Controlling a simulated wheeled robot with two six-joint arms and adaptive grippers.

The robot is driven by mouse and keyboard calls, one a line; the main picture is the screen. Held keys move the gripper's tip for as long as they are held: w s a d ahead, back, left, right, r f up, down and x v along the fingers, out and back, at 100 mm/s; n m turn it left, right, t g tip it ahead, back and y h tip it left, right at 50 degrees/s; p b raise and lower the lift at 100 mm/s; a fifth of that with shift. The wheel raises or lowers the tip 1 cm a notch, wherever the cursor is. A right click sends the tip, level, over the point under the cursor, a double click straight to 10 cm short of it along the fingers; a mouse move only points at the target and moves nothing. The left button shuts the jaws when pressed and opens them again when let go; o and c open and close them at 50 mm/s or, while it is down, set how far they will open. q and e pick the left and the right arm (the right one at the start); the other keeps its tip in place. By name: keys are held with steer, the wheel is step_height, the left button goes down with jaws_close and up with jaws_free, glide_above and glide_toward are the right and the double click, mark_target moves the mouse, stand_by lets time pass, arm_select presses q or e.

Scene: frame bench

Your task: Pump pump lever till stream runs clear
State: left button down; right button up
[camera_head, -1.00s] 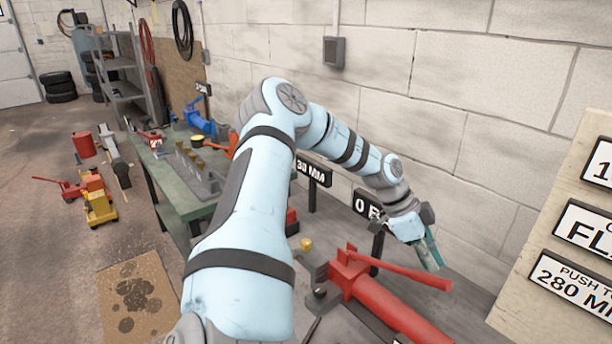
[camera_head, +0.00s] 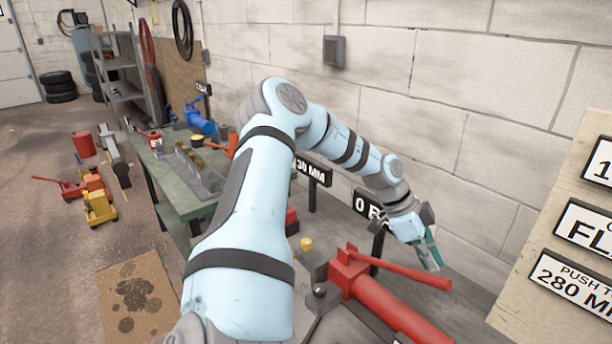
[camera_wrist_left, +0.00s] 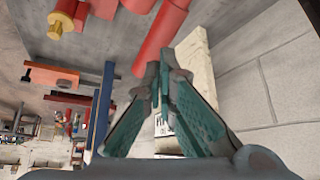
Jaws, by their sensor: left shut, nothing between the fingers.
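A red hand pump (camera_head: 375,300) stands on the bench at lower centre right in the head view. Its thin red lever (camera_head: 405,272) slants down to the right from the pump's head. My left gripper (camera_head: 434,262), with teal fingers, is by the lever's outer end; contact cannot be told. In the left wrist view its fingers (camera_wrist_left: 163,75) are shut and empty, with a red bar (camera_wrist_left: 160,38) just beyond the tips. No stream of fluid can be made out. My right gripper is not in view.
Signs reading 30 MM (camera_head: 313,170) and 0 B (camera_head: 367,205) stand behind the pump, near the block wall. A board with signs (camera_head: 575,235) is at right. A green bench (camera_head: 180,185) with tools is at left.

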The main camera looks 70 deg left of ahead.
arm_select(q)
step_height(320, 180, down, 10)
steer(key=b, duration=0.8)
steer(key=shift+d, duration=0.1)
step_height(320, 180, up, 8)
steer(key=p, duration=0.8)
steer(key=shift+r, duration=0.15)
steer(key=shift+w+f, duration=0.1)
steer(key=shift+f, duration=0.1)
